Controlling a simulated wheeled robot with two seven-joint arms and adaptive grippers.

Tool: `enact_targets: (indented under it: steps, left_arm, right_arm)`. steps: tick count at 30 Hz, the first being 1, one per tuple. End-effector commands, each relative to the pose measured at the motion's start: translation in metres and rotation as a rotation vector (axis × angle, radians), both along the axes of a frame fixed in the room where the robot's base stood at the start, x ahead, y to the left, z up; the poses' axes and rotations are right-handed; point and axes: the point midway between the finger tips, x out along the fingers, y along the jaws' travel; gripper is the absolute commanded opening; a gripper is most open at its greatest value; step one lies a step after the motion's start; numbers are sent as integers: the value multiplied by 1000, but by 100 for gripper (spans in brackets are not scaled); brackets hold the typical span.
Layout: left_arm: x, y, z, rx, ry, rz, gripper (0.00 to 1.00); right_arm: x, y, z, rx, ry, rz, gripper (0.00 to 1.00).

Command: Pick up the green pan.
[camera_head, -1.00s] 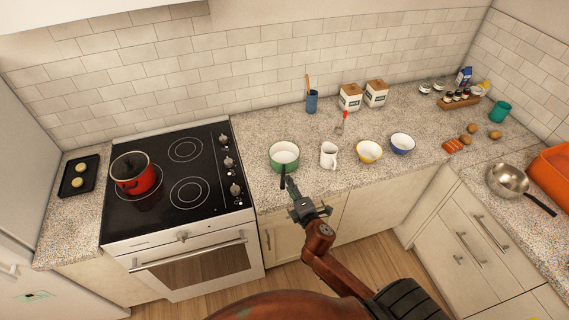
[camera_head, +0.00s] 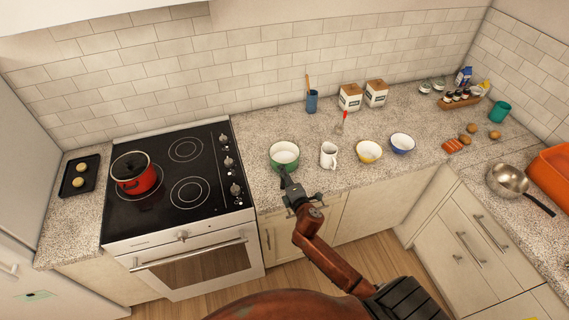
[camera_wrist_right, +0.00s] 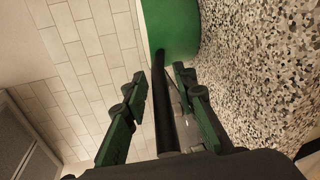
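The green pan (camera_head: 284,158) with a white inside stands on the counter just right of the stove. Its dark handle points toward the counter's front edge. My right gripper (camera_head: 290,190) is at this handle. In the right wrist view, the green pan wall (camera_wrist_right: 172,28) is ahead and the black handle (camera_wrist_right: 165,115) runs between the two fingers of my right gripper (camera_wrist_right: 160,74). The fingers are apart, with a visible gap on the left of the handle; the right finger is closer to it. My left gripper is not in view.
A white mug (camera_head: 328,154) stands close right of the pan, then a yellow bowl (camera_head: 369,152) and a blue-rimmed bowl (camera_head: 402,143). A red pot (camera_head: 135,175) sits on the stove (camera_head: 180,215). A red-handled utensil (camera_head: 342,122) lies behind the mug.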

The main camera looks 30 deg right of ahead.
Motion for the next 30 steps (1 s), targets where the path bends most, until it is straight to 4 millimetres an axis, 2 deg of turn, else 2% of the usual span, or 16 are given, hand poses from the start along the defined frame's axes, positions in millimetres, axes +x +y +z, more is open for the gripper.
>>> enact_targets:
  steps: [2, 10, 30]
  left_arm:
    - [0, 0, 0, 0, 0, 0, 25]
    - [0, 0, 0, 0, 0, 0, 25]
    - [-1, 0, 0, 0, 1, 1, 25]
  right_arm:
    - [0, 0, 0, 0, 0, 0, 19]
    - [0, 0, 0, 0, 0, -1, 0]
    - [0, 0, 2, -2, -3, 1, 0]
